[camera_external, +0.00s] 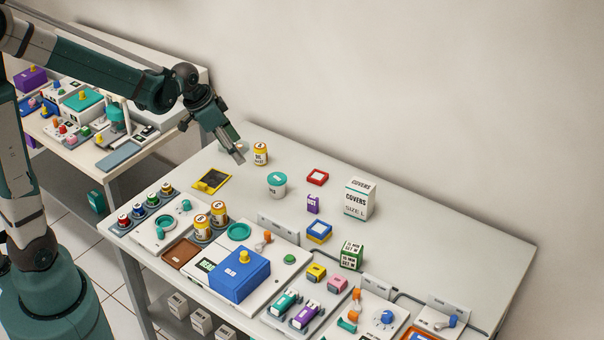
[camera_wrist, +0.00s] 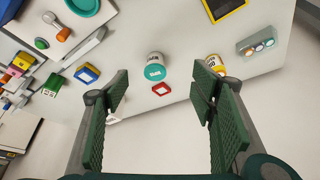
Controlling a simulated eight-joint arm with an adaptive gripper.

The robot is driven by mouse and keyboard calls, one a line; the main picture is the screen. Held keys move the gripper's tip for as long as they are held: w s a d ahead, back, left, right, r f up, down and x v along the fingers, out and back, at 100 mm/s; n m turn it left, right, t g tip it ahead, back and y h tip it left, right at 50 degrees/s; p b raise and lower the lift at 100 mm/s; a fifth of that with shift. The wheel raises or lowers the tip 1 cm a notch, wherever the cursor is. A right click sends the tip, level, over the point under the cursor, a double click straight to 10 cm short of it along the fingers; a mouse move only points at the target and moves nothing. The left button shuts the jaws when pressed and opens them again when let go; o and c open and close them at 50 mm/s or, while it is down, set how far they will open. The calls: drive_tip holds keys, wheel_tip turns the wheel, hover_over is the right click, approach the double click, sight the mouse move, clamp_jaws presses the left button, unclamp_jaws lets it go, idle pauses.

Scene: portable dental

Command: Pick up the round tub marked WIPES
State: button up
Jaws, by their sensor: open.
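The round tub (camera_external: 276,185), white with a teal lid, stands upright on the table right of my gripper in the external view. It also shows in the wrist view (camera_wrist: 153,68), above the gap between my fingers; its label is too small to read. My gripper (camera_external: 239,157) is above the table, left of the tub and apart from it. In the wrist view my gripper (camera_wrist: 160,88) has its fingers wide apart with nothing held.
A yellow-and-white can (camera_external: 260,154) stands behind the tub. A red box (camera_external: 317,177), a purple box (camera_external: 313,203) and a white COVERS box (camera_external: 360,198) are to its right. A yellow-edged dark tray (camera_external: 211,181) lies to its left. The back right tabletop is clear.

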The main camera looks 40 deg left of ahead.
sight(277, 177)
drive_tip(key=shift+w+d+f+m+g+h+p, duration=0.2)
drive_tip(key=shift+w+d+f+m+p, duration=0.25)
drive_tip(key=shift+w+d+f+p, duration=0.65)
drive_tip(key=shift+w+d+f+m+g+h+p, duration=0.2)
drive_tip(key=shift+w+d+f+m+p, duration=0.4)
drive_tip(key=shift+w+f, duration=1.05)
drive_tip(key=shift+w+d+f+m+g+h+p, duration=0.15)
drive_tip(key=shift+w+d+f+m+p, duration=0.3)
drive_tip(key=shift+w+d+f, duration=0.9)
drive_tip(key=shift+w+a+r, duration=0.15)
drive_tip(key=shift+a+r, duration=0.05)
drive_tip(key=shift+a, duration=0.05)
drive_tip(key=shift+x, duration=1.3)
drive_tip(key=shift+f, duration=0.15)
drive_tip(key=shift+b+x, duration=0.45)
drive_tip(key=shift+x, duration=2)
drive_tip(key=shift+w, duration=0.1)
